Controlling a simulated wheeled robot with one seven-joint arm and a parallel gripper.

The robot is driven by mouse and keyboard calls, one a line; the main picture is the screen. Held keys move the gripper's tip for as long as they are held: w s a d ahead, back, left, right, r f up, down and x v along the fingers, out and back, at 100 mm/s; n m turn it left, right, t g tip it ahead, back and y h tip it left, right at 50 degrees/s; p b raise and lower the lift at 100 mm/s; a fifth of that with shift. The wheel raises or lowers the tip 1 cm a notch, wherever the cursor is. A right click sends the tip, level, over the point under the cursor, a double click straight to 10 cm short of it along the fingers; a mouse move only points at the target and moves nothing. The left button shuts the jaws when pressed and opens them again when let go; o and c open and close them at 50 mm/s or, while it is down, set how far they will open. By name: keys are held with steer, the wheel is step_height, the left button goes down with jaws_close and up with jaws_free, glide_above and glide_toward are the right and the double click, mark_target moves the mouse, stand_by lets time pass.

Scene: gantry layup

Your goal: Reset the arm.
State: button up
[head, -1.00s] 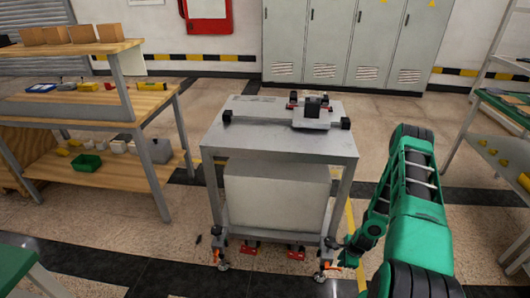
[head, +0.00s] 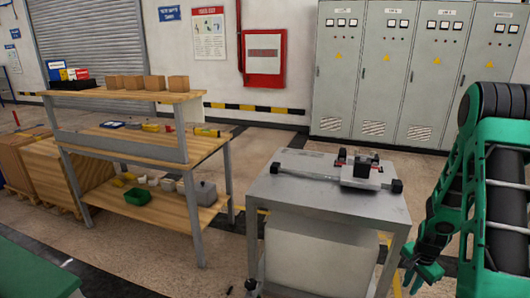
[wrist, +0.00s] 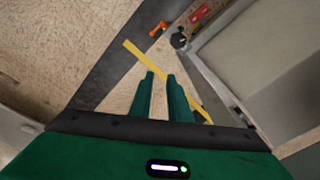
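My arm, green and black, shows at the right edge of the head view. It hangs down with my gripper (head: 424,272) low beside the right side of the grey metal cart (head: 330,196). In the wrist view my gripper (wrist: 160,75) has two green fingers with a narrow gap between them. Floor shows through the gap and nothing is held. The fingers point at the floor near a yellow line and the cart's foot.
A device with black-ended rails (head: 360,172) lies on the cart top. A wooden workbench (head: 150,98) with boxes and a green bin (head: 138,196) stands left. Grey cabinets (head: 390,75) line the back wall. Open floor lies between bench and cabinets.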

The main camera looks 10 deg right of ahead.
steer(key=s+a+r+n, duration=0.2)
steer(key=s+r, duration=0.1)
steer(key=r, duration=0.4)
steer(key=s+a+r+n, duration=0.1)
steer(key=s+a+r, duration=0.15)
steer(key=r, duration=0.55)
steer(key=s+a+r+n, duration=0.2)
steer(key=s+r, duration=0.2)
steer(key=r, duration=0.3)
steer(key=s+a+r+n, duration=0.2)
steer(key=s+a+r, duration=0.2)
steer(key=s, duration=0.3)
steer(key=s+a+r+n+g+y, duration=0.1)
steer(key=s+a+r+n, duration=0.1)
steer(key=s+a+r, duration=0.3)
steer(key=s, duration=0.3)
steer(key=shift+s+a+r, duration=0.15)
steer(key=shift+s+a, duration=0.1)
steer(key=shift+a, duration=0.05)
steer(key=shift+w+f, duration=0.25)
steer(key=shift+w, duration=0.4)
